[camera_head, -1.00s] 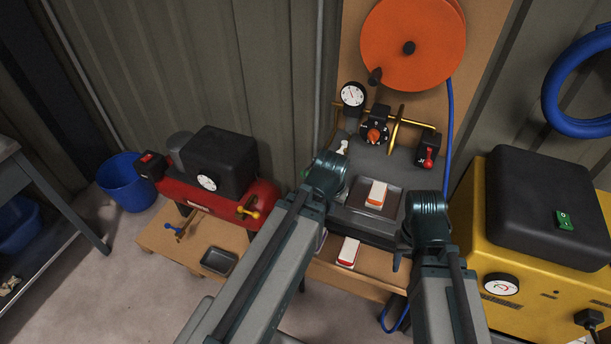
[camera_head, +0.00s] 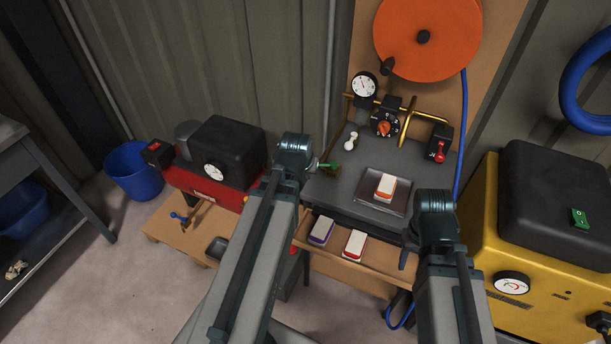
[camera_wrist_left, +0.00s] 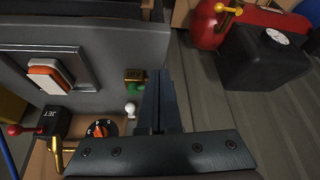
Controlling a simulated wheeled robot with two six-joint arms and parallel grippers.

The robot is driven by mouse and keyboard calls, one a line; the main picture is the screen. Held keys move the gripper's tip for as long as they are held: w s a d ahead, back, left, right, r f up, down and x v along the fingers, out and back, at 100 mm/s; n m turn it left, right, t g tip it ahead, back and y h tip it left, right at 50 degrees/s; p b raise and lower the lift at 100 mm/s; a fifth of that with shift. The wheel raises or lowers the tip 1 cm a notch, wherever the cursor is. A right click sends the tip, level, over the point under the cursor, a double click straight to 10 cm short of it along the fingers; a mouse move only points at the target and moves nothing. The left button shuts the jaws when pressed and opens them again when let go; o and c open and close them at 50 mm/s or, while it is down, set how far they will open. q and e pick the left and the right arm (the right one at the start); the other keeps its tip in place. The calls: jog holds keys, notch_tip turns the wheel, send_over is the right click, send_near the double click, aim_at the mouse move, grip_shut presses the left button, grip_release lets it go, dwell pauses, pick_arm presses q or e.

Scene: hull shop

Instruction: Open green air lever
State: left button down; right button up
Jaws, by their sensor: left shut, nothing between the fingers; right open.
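The green air lever (camera_head: 327,165) shows just right of my left gripper (camera_head: 297,150) in the head view, at the left edge of the grey bench top. In the left wrist view the green lever (camera_wrist_left: 137,88) is partly hidden, below a brass AIR plate (camera_wrist_left: 135,75). My left gripper (camera_wrist_left: 158,80) is shut and empty, its fingers close beside the lever; I cannot tell whether they touch.
A white knob (camera_head: 350,142) and a red JET lever (camera_head: 440,150) stand on the bench, with an orange dial (camera_head: 385,128) between. A tray (camera_head: 366,197) holds an orange-and-white block. A red compressor (camera_head: 190,180) stands left, a yellow machine (camera_head: 475,215) right.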

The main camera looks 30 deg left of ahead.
aim_at(321, 165)
pick_arm(q)
jog(key=b+x, duration=0.6)
jog(key=x, duration=0.2)
jog(key=shift+f+b, duration=0.25)
jog(key=shift+b, duration=0.15)
jog(key=w, duration=0.1)
jog(key=w+r+p, duration=0.1)
jog(key=w, duration=0.1)
jog(key=shift+a+r, duration=0.2)
jog(key=shift+a, duration=0.15)
jog(key=shift+w+a+r+p, duration=0.1)
jog(key=shift+w+a+p, duration=0.05)
jog(key=shift+w+p, duration=0.2)
jog(key=shift+w+a, duration=0.8)
jog(key=shift+d, duration=0.1)
